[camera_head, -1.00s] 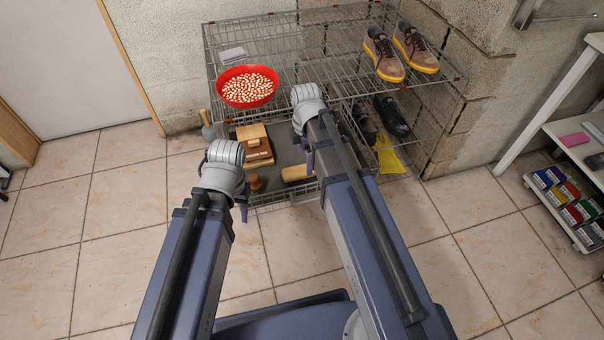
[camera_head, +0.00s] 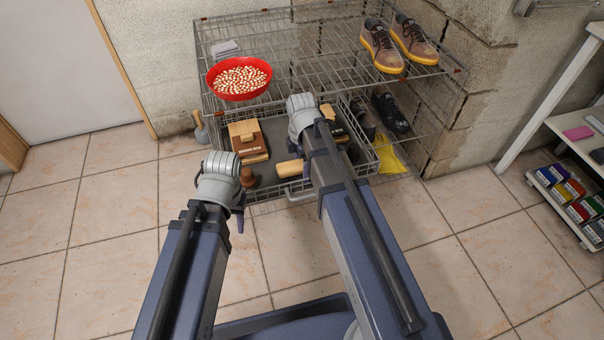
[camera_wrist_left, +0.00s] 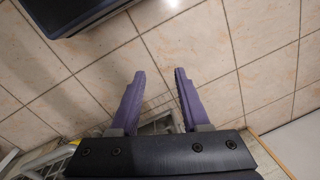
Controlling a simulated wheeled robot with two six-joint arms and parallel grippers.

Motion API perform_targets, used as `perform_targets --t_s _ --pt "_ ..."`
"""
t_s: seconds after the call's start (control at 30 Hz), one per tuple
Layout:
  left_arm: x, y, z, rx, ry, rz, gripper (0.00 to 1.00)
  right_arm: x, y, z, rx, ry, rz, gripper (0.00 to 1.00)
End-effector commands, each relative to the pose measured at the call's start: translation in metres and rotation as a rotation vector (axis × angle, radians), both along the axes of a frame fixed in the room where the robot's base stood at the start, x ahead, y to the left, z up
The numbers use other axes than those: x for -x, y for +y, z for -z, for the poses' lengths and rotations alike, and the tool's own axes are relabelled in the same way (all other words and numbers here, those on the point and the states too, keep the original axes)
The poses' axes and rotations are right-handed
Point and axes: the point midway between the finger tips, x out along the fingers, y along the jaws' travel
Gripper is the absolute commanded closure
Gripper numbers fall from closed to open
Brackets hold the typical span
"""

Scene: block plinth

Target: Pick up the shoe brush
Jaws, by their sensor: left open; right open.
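A tan wooden block (camera_head: 289,170), perhaps the shoe brush, lies in the front of a grey-lined wire drawer (camera_head: 297,190) low in the rack. My right arm partly covers it, and its bristles cannot be made out. My right gripper (camera_head: 309,155) is over the drawer beside the block, mostly hidden behind its own wrist; it holds nothing that I can see. My left gripper (camera_head: 241,215) is in front of the drawer's left corner, above the floor. In the left wrist view its purple fingers (camera_wrist_left: 158,75) are apart and empty, over floor tiles.
In the drawer are a brown box with a tan block (camera_head: 249,140), a small brown knobbed piece (camera_head: 248,178) and another dark box (camera_head: 337,122). A red bowl (camera_head: 239,78) and brown shoes (camera_head: 398,45) stand above. Black shoes (camera_head: 390,112) and yellow cloth (camera_head: 388,158) are right.

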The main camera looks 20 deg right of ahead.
Motion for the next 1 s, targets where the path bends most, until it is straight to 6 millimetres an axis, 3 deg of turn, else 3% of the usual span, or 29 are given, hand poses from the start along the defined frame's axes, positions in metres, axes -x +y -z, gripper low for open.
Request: perform_targets --t_s 0.27,1.0 --pt "-0.0001 0.0003 0.0036 -0.001 0.0 0.0 0.54 0.0001 0.0 0.0036 0.0 0.0 0.0 0.05" --pt "-0.0001 0.0003 0.0037 -0.001 0.0 0.0 0.54 0.0001 0.0 0.0037 0.0 0.0 0.0 0.87"
